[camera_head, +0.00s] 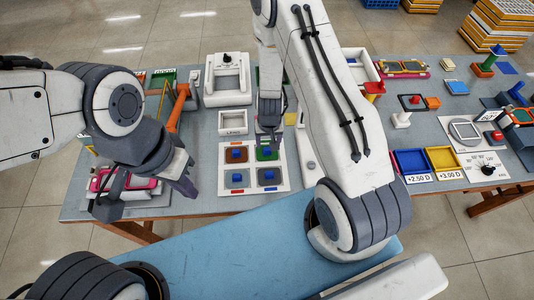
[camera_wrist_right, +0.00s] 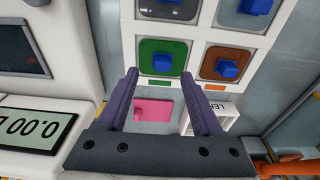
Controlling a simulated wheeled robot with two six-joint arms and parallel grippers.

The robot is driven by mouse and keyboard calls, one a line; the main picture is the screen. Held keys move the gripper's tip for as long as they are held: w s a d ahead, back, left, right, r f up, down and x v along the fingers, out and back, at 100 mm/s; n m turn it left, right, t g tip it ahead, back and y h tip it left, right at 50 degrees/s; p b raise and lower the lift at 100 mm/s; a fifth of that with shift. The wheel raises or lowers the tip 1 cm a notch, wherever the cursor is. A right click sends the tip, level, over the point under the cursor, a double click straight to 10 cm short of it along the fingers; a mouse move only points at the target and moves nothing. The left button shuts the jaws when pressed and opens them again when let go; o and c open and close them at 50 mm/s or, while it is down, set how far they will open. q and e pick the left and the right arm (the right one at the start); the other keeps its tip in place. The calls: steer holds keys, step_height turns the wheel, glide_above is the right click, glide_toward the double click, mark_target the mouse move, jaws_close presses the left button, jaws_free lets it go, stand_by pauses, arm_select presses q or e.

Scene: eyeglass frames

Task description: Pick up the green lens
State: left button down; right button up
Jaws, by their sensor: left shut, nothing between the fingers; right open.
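The green lens (camera_head: 275,156) is a square plate with a blue knob, in the far right compartment of a white lens tray (camera_head: 252,167). It also shows in the right wrist view (camera_wrist_right: 149,52), next to an orange-brown lens (camera_wrist_right: 234,54). My right gripper (camera_head: 268,138) is open over the tray's far edge, close to the green lens. In its wrist view, the two fingers (camera_wrist_right: 162,90) point toward the green lens, and nothing is between them. My left gripper (camera_head: 188,184) is shut and empty, left of the tray, near a pink-framed item (camera_head: 135,181).
Two grey lenses (camera_head: 237,180) with blue knobs fill the tray's near row. A white box labelled LENS (camera_head: 232,121) stands just behind the tray. A white device with a digital display (camera_wrist_right: 40,130) is close beside my right gripper. Blue and yellow bins (camera_head: 411,162) stand at the right.

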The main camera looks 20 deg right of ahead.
mark_target(267, 149)
steer(key=shift+w+f+p, duration=0.1)
steer(key=shift+w+f, duration=0.1)
steer(key=shift+f, duration=0.7)
steer(key=shift+w+f+p, duration=0.1)
steer(key=shift+w+f, duration=0.05)
steer(key=shift+f, duration=0.7)
steer(key=shift+w+f+p, duration=0.1)
steer(key=shift+w+f, duration=0.1)
steer(key=shift+f, duration=0.7)
jaws_close()
